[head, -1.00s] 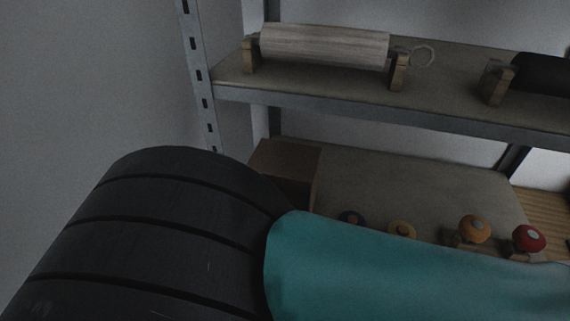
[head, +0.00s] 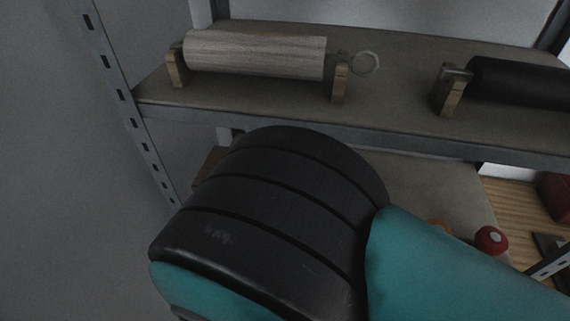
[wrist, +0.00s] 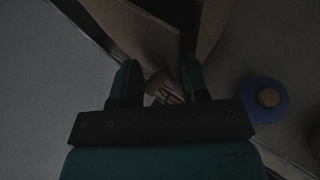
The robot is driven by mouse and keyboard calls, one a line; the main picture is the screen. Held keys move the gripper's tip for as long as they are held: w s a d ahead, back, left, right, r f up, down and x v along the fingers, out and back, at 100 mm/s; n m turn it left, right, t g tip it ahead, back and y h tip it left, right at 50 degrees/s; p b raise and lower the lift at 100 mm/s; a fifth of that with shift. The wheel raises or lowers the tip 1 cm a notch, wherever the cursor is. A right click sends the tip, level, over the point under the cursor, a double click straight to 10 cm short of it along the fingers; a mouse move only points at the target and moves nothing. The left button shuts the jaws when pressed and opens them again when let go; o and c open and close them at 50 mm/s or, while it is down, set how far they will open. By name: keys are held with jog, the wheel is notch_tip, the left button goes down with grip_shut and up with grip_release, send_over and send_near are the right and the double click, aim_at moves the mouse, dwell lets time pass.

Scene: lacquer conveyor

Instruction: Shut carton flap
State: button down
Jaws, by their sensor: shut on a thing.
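The brown carton shows in the wrist view at the top, with a brown panel (wrist: 140,32) slanting above my fingers. In the head view only a small brown corner of the carton (head: 207,160) shows past my arm. My gripper (wrist: 158,82) has its two teal fingers spread around the carton's edge; a small tan piece, which looks like part of the carton flap (wrist: 155,83), lies between them. The exact contact is dark and hard to make out. In the head view my arm hides the gripper and most of the carton.
A blue round object (wrist: 266,99) lies right of my fingers. A red knob (head: 491,239) shows beside my arm. The upper shelf (head: 250,95) holds a pale roller (head: 255,55) and a black roller (head: 520,82) on wooden stands. A perforated metal post (head: 125,95) stands at left.

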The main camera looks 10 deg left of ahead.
dwell(0.4)
jog(key=c, duration=0.8)
grip_release()
jog(key=shift+a, duration=0.1)
jog(key=shift+w, duration=0.15)
jog(key=shift+d+f, duration=0.1)
jog(key=shift+d, duration=0.1)
